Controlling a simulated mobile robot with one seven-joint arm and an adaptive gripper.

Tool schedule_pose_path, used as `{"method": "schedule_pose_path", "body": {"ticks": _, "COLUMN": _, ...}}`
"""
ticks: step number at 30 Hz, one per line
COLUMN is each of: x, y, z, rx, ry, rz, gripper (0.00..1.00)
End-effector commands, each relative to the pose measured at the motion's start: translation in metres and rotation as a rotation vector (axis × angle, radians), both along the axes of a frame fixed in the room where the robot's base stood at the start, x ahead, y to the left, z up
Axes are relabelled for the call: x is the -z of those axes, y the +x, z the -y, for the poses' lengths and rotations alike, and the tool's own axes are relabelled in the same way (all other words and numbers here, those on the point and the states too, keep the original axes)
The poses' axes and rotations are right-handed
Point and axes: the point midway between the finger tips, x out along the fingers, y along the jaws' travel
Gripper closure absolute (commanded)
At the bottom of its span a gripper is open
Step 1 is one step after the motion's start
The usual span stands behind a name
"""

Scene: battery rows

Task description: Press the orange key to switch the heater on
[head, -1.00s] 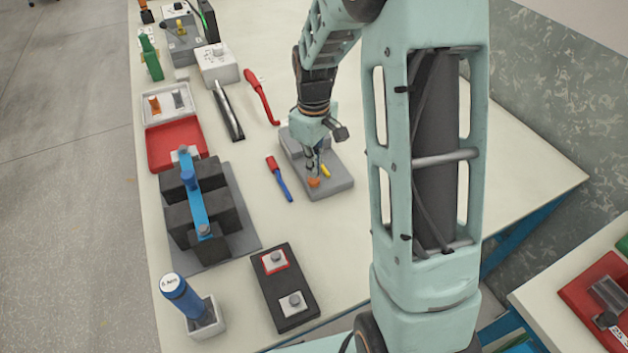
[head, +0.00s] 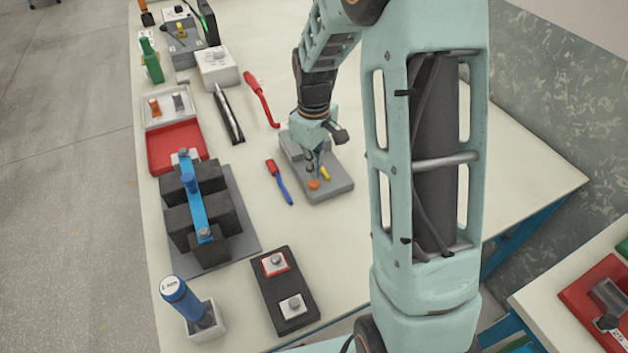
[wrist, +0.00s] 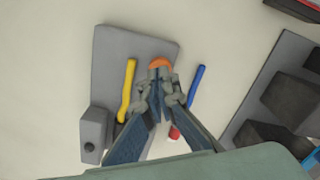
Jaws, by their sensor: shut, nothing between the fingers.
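The orange key (head: 314,184) is a small round cap near the front end of a grey block (head: 338,190) on the bench. In the wrist view the key (wrist: 160,63) shows just beyond my fingertips, partly covered by them. My gripper (head: 312,174) points down over the block, its fingers shut together with nothing between them. In the wrist view the closed fingertips (wrist: 160,74) overlap the key's near edge. I cannot tell whether they touch it. A yellow lever or handle (wrist: 127,90) lies along the block, left of the fingers in that view.
A red and blue screwdriver (head: 279,182) lies just left of the block. Dark battery blocks with a blue bar (head: 195,205) stand farther left. A black box with two knobs (head: 285,290) and a blue cylinder in a white holder (head: 190,300) stand in front. Bench right of the block is clear.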

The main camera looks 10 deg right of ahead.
Motion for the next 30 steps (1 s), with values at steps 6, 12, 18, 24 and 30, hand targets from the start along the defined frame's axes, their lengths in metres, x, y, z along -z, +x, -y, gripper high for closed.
{"method": "schedule_pose_path", "body": {"ticks": 6, "x": 0.0, "y": 0.0, "z": 0.0, "rx": 0.0, "ry": 0.0, "rz": 0.0, "gripper": 1.0}}
{"method": "schedule_pose_path", "body": {"ticks": 12, "x": 0.004, "y": 0.0, "z": 0.0, "rx": 0.0, "ry": 0.0, "rz": 0.0, "gripper": 1.0}}
{"method": "schedule_pose_path", "body": {"ticks": 18, "x": 0.011, "y": 0.0, "z": 0.0, "rx": 0.0, "ry": -0.001, "rz": -0.001, "gripper": 1.0}}
{"method": "schedule_pose_path", "body": {"ticks": 24, "x": 0.017, "y": 0.0, "z": 0.0, "rx": 0.0, "ry": 0.0, "rz": 0.0, "gripper": 1.0}}
{"method": "schedule_pose_path", "body": {"ticks": 30, "x": 0.023, "y": 0.0, "z": 0.0, "rx": 0.0, "ry": 0.0, "rz": 0.0, "gripper": 1.0}}
